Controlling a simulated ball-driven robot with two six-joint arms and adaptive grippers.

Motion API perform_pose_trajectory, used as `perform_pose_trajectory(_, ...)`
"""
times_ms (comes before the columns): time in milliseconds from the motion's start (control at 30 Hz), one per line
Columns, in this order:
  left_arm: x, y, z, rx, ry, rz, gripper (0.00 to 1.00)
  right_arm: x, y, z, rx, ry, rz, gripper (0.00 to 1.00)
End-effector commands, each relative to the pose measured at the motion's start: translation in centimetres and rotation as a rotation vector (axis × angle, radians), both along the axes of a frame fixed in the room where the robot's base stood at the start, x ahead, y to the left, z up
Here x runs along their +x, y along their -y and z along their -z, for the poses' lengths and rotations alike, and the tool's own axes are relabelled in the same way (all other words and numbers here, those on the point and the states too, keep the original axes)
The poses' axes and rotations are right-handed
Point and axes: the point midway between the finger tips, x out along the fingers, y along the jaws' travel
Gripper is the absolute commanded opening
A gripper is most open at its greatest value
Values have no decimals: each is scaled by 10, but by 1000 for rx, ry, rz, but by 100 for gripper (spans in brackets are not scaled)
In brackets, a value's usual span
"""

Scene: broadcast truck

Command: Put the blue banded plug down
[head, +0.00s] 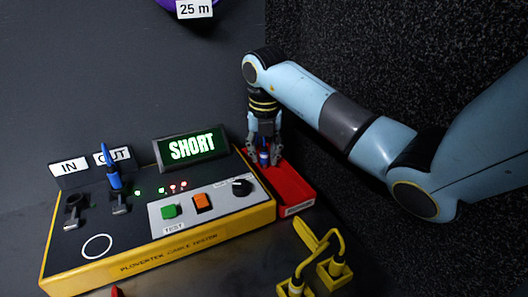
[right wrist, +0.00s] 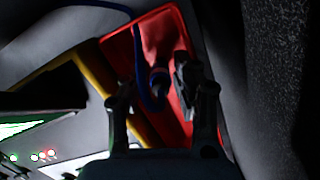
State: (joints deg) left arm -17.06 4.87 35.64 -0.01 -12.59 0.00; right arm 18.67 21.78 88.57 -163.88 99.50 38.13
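A blue plug (head: 264,157) is at the red tray (head: 287,190), between the fingers of my right gripper (head: 264,150). In the right wrist view, the dark plug end (right wrist: 159,82) with a blue cable (right wrist: 141,80) is over the tray (right wrist: 124,45). My right gripper (right wrist: 163,100) has its fingers spread, with a gap visible on either side of the plug. I cannot make out a band on it, nor whether it rests on the tray floor. Another blue plug (head: 113,178) stands upright in the tester's OUT socket. My left gripper is not in view.
The yellow-edged cable tester (head: 150,250) stands left of the tray; its screen (head: 192,148) reads SHORT. The IN socket (head: 74,208) looks empty. Yellow plugs with a cable (head: 336,268) lie in front of the tray. A dark speckled wall (head: 400,60) rises behind my right arm.

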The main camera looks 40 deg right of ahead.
Motion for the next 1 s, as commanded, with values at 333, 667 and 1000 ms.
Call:
perform_pose_trajectory(333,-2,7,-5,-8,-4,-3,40,-5,-5,-62,-2,6,-1,29)
perform_pose_trajectory(667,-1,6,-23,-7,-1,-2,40,-13,-11,-119,0,1,0,29)
perform_pose_trajectory(1000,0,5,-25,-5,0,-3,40,-14,-12,-121,0,0,0,29)
